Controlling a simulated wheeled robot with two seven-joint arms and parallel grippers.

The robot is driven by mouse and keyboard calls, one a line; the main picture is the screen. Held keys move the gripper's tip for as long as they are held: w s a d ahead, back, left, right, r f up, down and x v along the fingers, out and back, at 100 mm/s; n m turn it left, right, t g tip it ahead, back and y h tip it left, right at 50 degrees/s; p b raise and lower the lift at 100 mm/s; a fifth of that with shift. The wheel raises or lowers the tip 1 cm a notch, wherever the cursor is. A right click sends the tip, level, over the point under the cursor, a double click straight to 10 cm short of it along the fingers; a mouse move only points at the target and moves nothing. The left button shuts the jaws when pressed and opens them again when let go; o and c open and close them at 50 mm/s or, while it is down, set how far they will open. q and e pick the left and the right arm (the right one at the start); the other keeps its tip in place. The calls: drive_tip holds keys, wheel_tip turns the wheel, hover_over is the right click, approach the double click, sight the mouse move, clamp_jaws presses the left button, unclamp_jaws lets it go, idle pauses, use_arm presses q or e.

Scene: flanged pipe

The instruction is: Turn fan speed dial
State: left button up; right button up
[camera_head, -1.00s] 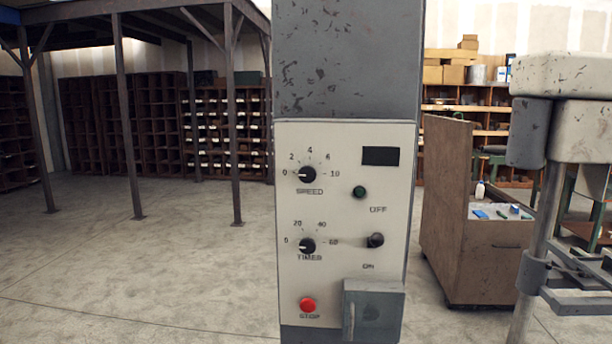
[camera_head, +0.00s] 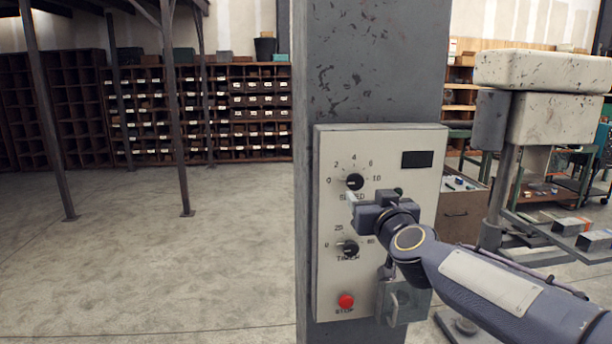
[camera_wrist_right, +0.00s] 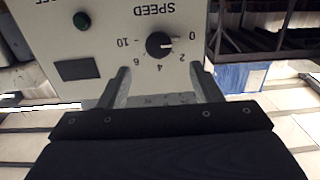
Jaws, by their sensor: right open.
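The black SPEED dial (camera_head: 355,182) sits at the upper left of the cream control panel (camera_head: 334,215), with marks from 0 to 10 around it. It also shows upside down in the right wrist view (camera_wrist_right: 160,45), and its pointer mark faces the 0. My right gripper (camera_head: 368,214) is in front of the panel, just below the dial in the head view, and hides part of the SPEED label. In the right wrist view its two fingers (camera_wrist_right: 160,72) are spread and empty, with the dial beyond their tips and between their lines. My left gripper is not in view.
Below are the black TIMER dial (camera_head: 348,248), a red STOP button (camera_head: 346,301) and a grey box (camera_head: 408,306) at the panel's lower right. A dark display (camera_head: 417,159) is at upper right. A grey-white machine (camera_head: 540,105) stands to the right. The floor at left is clear.

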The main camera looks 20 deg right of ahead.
sight(356, 181)
drive_tip(key=x, duration=0.8)
drive_tip(key=shift+d+r, duration=0.1)
drive_tip(key=c, duration=1)
